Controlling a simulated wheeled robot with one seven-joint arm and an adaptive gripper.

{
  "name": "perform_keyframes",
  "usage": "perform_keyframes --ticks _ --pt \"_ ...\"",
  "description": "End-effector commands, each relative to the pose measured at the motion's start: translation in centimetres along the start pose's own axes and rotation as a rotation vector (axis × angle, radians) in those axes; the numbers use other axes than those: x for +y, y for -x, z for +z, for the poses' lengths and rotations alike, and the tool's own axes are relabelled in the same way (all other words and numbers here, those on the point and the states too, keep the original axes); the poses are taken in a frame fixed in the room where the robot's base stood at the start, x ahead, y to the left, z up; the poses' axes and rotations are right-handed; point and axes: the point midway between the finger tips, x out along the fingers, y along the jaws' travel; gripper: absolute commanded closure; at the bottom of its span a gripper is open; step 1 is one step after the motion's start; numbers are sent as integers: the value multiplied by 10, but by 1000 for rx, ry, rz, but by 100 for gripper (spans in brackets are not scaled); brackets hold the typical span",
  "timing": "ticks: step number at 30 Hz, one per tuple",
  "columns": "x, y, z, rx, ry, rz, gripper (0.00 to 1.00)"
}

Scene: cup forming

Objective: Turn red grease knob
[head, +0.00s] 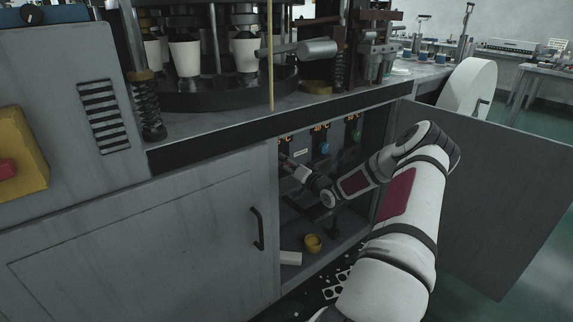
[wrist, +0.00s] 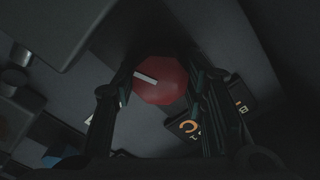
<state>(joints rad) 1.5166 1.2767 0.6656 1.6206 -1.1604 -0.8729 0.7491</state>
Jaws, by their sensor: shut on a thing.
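The red grease knob (wrist: 163,84) is in the middle of the wrist view, an eight-sided-looking red knob with a white pointer line that runs toward the upper left. My gripper (wrist: 162,80) has one finger on each side of the knob and is shut on it. In the head view my gripper (head: 287,163) reaches into the open cabinet under the machine. The red knob is hidden there behind my gripper and the cabinet edge. A dark label with orange marks (wrist: 190,127) sits beside the knob, partly behind the right finger.
In the head view a blue knob (head: 325,148) and a green knob (head: 356,136) are right of my gripper on the same panel. A yellow cup-like item (head: 313,243) lies on the cabinet floor. The closed left door (head: 150,240) and open right door (head: 490,200) flank the opening.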

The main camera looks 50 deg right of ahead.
Motion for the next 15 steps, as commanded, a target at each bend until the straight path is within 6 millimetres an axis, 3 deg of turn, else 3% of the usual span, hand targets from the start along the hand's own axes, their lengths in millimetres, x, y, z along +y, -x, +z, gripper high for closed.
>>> perform_keyframes --ticks 12,13,15 --pt "0 0 -1 2 -9 1 89" --pt "0 0 -1 2 -9 1 59" --pt "0 0 -1 2 -9 1 43"
